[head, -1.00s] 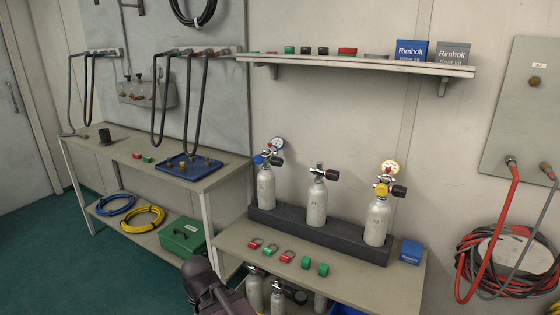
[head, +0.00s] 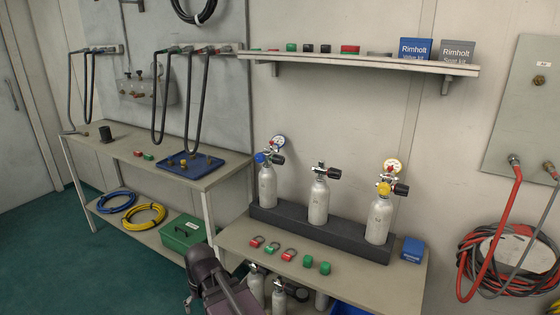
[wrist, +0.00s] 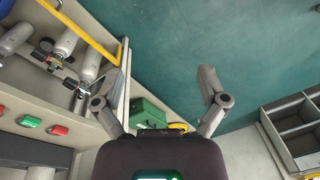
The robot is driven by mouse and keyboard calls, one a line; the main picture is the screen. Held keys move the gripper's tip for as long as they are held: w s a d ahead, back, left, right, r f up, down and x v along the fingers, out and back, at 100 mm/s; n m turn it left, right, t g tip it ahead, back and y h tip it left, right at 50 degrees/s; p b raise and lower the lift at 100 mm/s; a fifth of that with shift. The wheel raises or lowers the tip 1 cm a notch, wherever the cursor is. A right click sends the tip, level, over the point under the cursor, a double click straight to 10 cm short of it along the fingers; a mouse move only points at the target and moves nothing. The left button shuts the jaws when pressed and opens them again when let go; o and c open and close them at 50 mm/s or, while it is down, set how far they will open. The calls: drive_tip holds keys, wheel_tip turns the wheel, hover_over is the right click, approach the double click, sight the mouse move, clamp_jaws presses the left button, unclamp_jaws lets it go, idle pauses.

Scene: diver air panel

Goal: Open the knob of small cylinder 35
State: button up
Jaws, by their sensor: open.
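Three small grey cylinders stand upright in a dark rack (head: 270,216) on the bench in the head view. The left cylinder (head: 267,187) has a blue valve part and a gauge. The middle cylinder (head: 319,203) has a black knob (head: 334,174) and no gauge. The right cylinder (head: 379,222) has a yellow valve part, a black knob (head: 400,189) and a gauge. Their numbers are too small to read, so I cannot tell which is 35. My gripper (wrist: 160,85) is open and empty in the wrist view, away from these cylinders, with green floor beyond its fingers.
Red and green tags (head: 273,248) lie on the bench before the rack, with a blue box (head: 412,249) at right. More cylinders (wrist: 62,45) are below. A green case (head: 181,234) sits on the left bench's lower shelf. A wall shelf (head: 360,62) overhangs the rack.

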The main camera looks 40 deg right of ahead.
drive_tip(key=w+d+r+m+t+y+p, duration=0.3)
drive_tip(key=w+d+r+m, duration=0.25)
drive_tip(key=w+d, duration=0.3)
drive_tip(key=m+t+h+p, duration=0.5)
drive_tip(key=m+t, duration=0.7)
drive_tip(key=m, duration=0.6)
approach(282, 161)
drive_tip(key=s+p, duration=0.1)
drive_tip(key=s, duration=0.1)
drive_tip(key=shift+d+r+y, duration=0.4)
drive_tip(key=shift+r, duration=0.05)
drive_tip(key=w+f+b, duration=0.1)
drive_tip(key=w, duration=0.3)
drive_tip(key=w+f+b, duration=0.1)
drive_tip(key=w, duration=0.4)
drive_tip(key=w+f+b, duration=0.1)
drive_tip(key=w, duration=0.3)
drive_tip(key=shift+w+f, duration=0.1)
drive_tip(key=shift+w, duration=0.1)
